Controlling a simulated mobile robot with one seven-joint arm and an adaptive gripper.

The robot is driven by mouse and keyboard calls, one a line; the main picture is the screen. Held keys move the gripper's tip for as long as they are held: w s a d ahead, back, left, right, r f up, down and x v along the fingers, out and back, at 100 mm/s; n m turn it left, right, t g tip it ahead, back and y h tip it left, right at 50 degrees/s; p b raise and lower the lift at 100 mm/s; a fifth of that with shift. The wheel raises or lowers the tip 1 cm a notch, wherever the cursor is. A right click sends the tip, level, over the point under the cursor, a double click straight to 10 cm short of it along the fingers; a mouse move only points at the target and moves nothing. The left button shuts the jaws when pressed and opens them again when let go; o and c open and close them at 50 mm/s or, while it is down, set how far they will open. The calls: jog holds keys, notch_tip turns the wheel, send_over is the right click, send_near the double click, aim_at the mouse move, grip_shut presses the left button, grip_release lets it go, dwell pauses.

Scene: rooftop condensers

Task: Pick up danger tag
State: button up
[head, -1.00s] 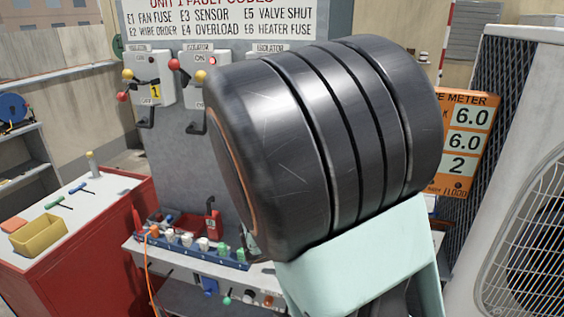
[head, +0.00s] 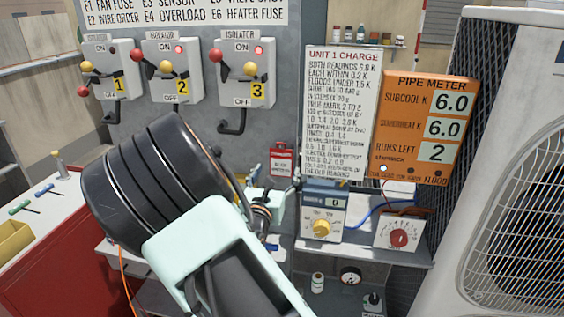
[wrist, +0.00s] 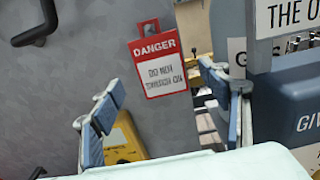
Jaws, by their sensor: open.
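The danger tag (wrist: 158,66) is a small card with a red top reading DANGER and a white lower part. In the wrist view it hangs upright against the grey panel, with a red tab above it. In the head view the tag (head: 282,163) shows just right of my arm, below the third isolator. My gripper (wrist: 160,80) is open, with one blue-padded finger on each side of the tag's lower part in the picture. Nothing is held. I cannot tell how far the fingertips are from the tag. In the head view my arm hides most of the gripper.
Three isolators (head: 240,75) with levers are on the grey panel. A blue-grey box with a yellow knob (head: 321,228) stands right of the tag. A charge notice (head: 342,115) and the orange pipe meter (head: 430,128) are above it. A large condenser (head: 520,160) fills the right.

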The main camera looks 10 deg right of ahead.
aim_at(279, 161)
jog(key=shift+r+p+x, duration=0.2)
jog(key=shift+p+x, duration=0.4)
jog(key=shift+x, duration=2.4)
jog(key=shift+s, duration=0.1)
jog(key=c, duration=1.1)
jog(key=shift+a+r, duration=0.1)
jog(key=shift+a, duration=0.05)
jog(key=shift+a+p, duration=0.1)
jog(key=shift+p, duration=0.2)
